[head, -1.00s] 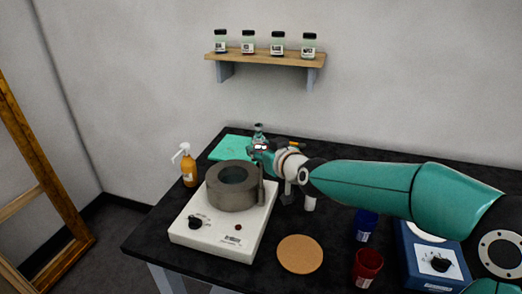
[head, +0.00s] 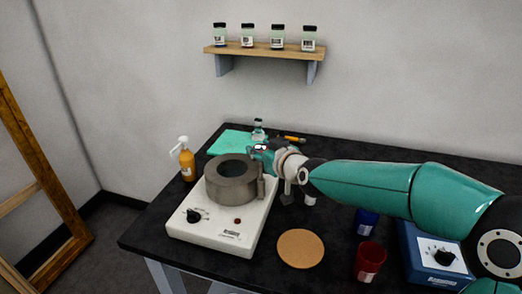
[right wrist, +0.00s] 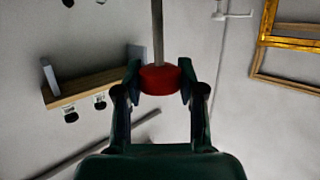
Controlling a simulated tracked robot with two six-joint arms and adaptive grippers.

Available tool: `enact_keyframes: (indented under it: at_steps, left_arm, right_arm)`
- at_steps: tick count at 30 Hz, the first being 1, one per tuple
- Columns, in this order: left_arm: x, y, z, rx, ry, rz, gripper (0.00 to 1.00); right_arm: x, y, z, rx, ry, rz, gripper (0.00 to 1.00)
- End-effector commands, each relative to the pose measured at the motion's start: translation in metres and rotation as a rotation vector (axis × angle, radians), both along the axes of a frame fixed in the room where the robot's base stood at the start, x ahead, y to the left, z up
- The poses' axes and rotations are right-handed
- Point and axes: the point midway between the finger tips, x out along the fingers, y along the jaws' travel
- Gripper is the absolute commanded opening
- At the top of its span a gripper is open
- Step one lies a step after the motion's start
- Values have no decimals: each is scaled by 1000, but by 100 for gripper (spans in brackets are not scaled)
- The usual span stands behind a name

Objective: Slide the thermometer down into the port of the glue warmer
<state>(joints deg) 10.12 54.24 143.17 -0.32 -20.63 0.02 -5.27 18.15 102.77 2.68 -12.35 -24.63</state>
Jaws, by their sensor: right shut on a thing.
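The glue warmer (head: 215,232) is a white box with a thick grey ring-shaped pot (head: 230,190) on top. A small upright grey tube (head: 261,187), which looks like the port, stands against the pot's right side. My right gripper (head: 259,151) is close above and behind that tube. In the right wrist view, my right gripper (right wrist: 158,78) is shut on the red end of the thermometer (right wrist: 159,80), and its thin metal rod runs out from between the fingers. The rod's tip is out of that view. In the head view I cannot tell whether the rod is in the port. My left gripper is not in view.
A green mat (head: 229,142) and a small glass bottle (head: 259,130) are behind. A cork disc (head: 300,249), red cup (head: 368,261), blue cup (head: 366,223) and blue device (head: 432,262) are to the right.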

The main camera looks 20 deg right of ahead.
Motion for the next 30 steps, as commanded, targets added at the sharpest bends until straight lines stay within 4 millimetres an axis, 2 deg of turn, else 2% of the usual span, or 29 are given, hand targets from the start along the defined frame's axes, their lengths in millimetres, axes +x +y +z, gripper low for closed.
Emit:
enact_keyframes:
  at_steps: [25, 26, 30]
  left_arm:
    - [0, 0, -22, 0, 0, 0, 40]
    - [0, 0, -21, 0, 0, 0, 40]
    - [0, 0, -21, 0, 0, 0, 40]
  right_arm:
    - [1, 0, -22, 0, 0, 0, 10]
    - [1, 0, -21, 0, -1, 0, 42]
    - [1, 0, -21, 0, 0, 0, 65]
